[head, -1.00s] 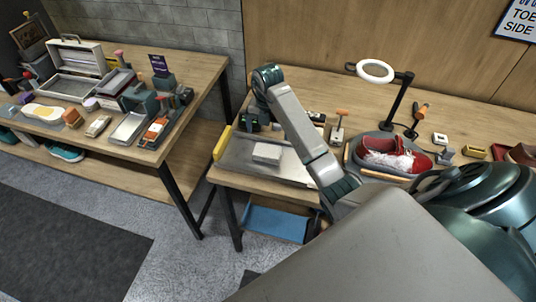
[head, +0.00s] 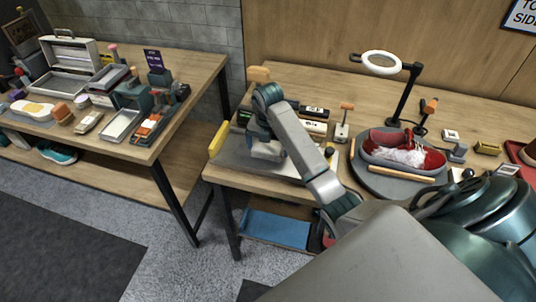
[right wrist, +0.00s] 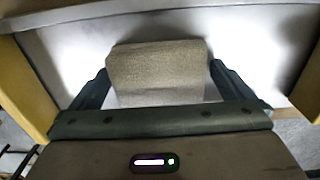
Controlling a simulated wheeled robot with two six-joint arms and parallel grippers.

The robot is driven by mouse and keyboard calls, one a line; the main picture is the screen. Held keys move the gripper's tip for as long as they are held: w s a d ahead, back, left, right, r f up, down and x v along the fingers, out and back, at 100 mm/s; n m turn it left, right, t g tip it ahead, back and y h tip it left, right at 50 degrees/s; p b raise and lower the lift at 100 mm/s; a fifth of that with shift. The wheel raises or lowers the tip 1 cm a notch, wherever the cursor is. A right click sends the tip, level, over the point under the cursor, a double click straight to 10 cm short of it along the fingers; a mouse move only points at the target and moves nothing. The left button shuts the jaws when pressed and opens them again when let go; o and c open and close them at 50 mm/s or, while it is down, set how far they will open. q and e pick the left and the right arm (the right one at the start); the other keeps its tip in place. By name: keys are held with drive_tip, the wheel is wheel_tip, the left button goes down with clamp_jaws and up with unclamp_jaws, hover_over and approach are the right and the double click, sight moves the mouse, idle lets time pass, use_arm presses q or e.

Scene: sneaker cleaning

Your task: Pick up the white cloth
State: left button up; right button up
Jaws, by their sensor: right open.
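The white cloth (head: 267,152) is a small folded block on the grey metal tray (head: 232,155) at the left end of the workbench. My right gripper (head: 264,138) is down over the cloth and hides part of it in the head view. In the right wrist view the cloth (right wrist: 158,68) looks grey-beige on top with a paler front face. It lies between the two dark fingers of my right gripper (right wrist: 158,75), which are spread apart at its left and right sides. Whether either finger touches it, I cannot tell. My left gripper is out of view.
A yellow bar (head: 218,139) edges the tray's left side. A red shoe (head: 402,150) with white foam sits on a grey round stand (head: 372,181) to the right, below a ring lamp (head: 382,63). Small boxes (head: 314,113) stand behind the tray.

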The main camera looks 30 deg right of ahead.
drive_tip(key=shift+f, duration=0.1)
drive_tip(key=shift+c, duration=0.4)
drive_tip(key=c, duration=0.6)
